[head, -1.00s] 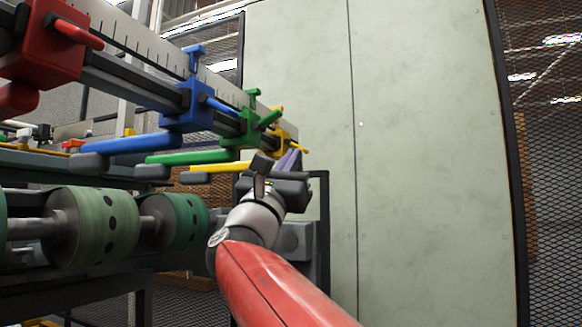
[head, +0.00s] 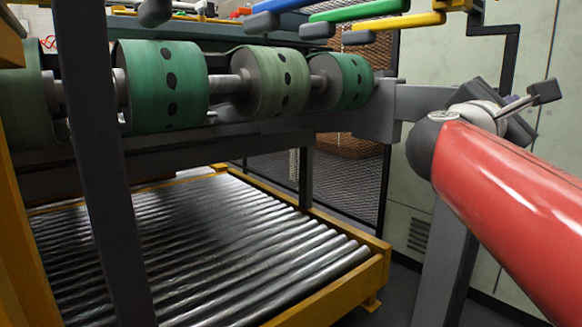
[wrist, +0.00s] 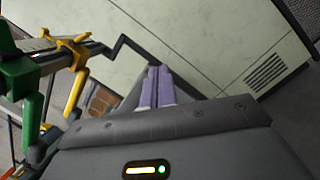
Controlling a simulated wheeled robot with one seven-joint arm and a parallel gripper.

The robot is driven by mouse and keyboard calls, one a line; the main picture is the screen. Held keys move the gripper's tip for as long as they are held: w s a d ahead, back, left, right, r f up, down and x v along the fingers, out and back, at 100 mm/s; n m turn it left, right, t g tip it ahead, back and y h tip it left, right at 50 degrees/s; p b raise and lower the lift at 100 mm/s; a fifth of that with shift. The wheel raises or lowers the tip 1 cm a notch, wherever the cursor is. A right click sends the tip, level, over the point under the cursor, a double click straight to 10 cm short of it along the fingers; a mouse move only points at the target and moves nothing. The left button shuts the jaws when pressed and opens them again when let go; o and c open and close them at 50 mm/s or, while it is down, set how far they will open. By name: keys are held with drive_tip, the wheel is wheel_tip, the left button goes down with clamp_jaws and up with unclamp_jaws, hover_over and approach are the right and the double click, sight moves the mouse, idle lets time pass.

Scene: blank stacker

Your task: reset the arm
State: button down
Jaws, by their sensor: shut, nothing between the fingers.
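My gripper shows in the wrist view as two purple fingers (wrist: 153,88) lying side by side, shut with nothing between them. In the head view my red arm reaches in from the right, and the gripper (head: 512,101) is mostly hidden behind the wrist. It is to the right of the green rollers and apart from them. In the wrist view the fingers point toward the pale wall panel, with the yellow clamp (wrist: 75,55) and green clamp (wrist: 18,75) to their left.
Green rollers (head: 165,85) span the machine at the left. Below is a metal roller conveyor (head: 215,235) with a yellow frame. Blue (head: 278,5), green (head: 355,10) and yellow (head: 398,21) bars hang above the rollers. A pale wall panel (wrist: 195,35) stands behind.

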wheel_tip(320, 180, down, 12)
drive_tip(key=s+a+m+g+y, duration=0.1)
drive_tip(key=s+m+g+y, duration=0.15)
drive_tip(key=m+y, duration=0.2)
drive_tip(key=s+a+f+m+g+y, duration=0.1)
drive_tip(key=s+a+f+m+y, duration=0.4)
drive_tip(key=f, duration=0.4)
drive_tip(key=s+a+f+m+g+y, duration=0.1)
drive_tip(key=s+a+f+m+y, duration=0.25)
drive_tip(key=a+f, duration=0.45)
drive_tip(key=s+a+f+m+g+y, duration=0.1)
drive_tip(key=s+a+f+m+y, duration=0.3)
drive_tip(key=f, duration=0.6)
wheel_tip(320, 180, up, 13)
drive_tip(key=s+p, duration=0.1)
drive_tip(key=p, duration=1.2)
drive_tip(key=shift+a+n, duration=0.3)
drive_tip(key=shift+a, duration=0.1)
